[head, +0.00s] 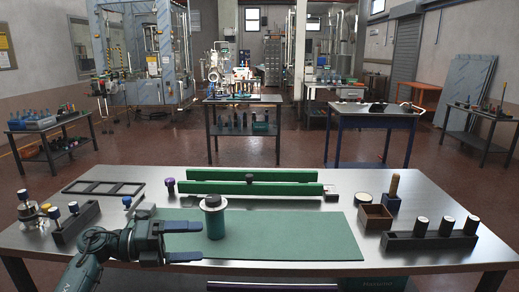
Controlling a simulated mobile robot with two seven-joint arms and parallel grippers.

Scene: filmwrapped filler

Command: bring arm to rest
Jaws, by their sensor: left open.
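My left gripper (184,241) reaches in from the lower left, low over the left part of the green mat (290,238). Its two blue fingers point right and are spread apart, with nothing between them. A teal cylinder with a pale top (215,222) stands upright on the mat, just right of the fingertips. It is outside the jaws; whether a fingertip touches it I cannot tell. My right gripper is not in view.
Behind the mat lies a green rail fixture (250,189). A black frame (104,188) and a dark block with knobs (75,224) are at left. A brown box (375,218) and a black rack (429,241) with white-topped pieces stand at right. The mat's right half is clear.

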